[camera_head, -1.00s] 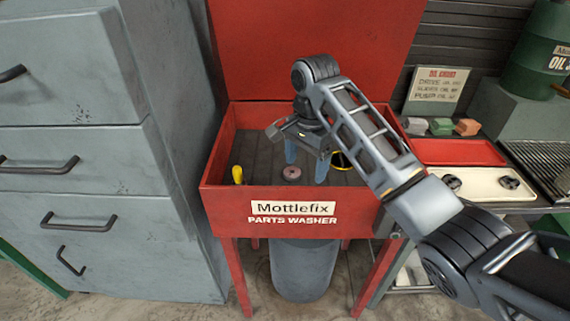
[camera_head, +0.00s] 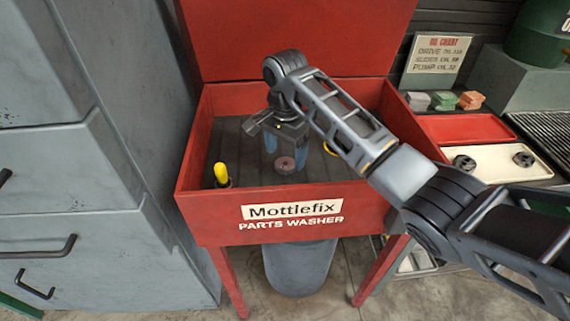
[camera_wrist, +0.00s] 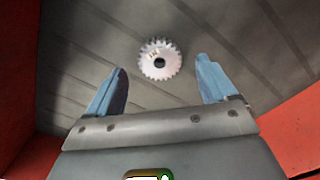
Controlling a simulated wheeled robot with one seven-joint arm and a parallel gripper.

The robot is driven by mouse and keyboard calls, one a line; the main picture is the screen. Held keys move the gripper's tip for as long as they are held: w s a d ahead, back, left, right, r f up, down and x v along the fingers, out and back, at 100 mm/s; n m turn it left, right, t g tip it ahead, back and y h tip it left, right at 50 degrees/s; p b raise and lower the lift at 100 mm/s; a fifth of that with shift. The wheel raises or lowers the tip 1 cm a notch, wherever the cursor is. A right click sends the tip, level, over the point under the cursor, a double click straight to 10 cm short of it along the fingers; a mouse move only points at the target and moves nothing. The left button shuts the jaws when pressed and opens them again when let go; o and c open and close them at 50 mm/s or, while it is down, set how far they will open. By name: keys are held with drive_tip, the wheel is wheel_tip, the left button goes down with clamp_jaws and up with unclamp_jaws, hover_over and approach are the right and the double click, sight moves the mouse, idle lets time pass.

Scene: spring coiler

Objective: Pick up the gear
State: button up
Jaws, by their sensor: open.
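The gear (camera_head: 285,164) is a small round toothed disc with a dark centre hole. It lies on the dark ribbed floor of the red parts washer basin (camera_head: 262,204). In the wrist view the gear (camera_wrist: 160,60) looks pale and sits ahead of my fingers, roughly centred between them. My gripper (camera_head: 285,155) is inside the basin over the gear, with its blue fingers spread. In the wrist view my gripper (camera_wrist: 160,85) is open and empty, its fingers apart from the gear. The gear's lower part shows between and below the fingers in the head view.
A yellow-handled tool (camera_head: 221,174) stands at the basin's left front corner. A yellow ring-like thing (camera_head: 329,148) is partly hidden behind my arm. A grey cabinet (camera_head: 110,180) stands close on the left. Right are a red tray (camera_head: 465,128) and a cream tray (camera_head: 492,164) with dark parts.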

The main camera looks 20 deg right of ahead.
sight(285, 165)
drive_tip(key=shift+f, duration=1.3)
drive_tip(key=shift+c, duration=0.4)
drive_tip(key=c, duration=1.2)
drive_tip(key=shift+r, duration=0.2)
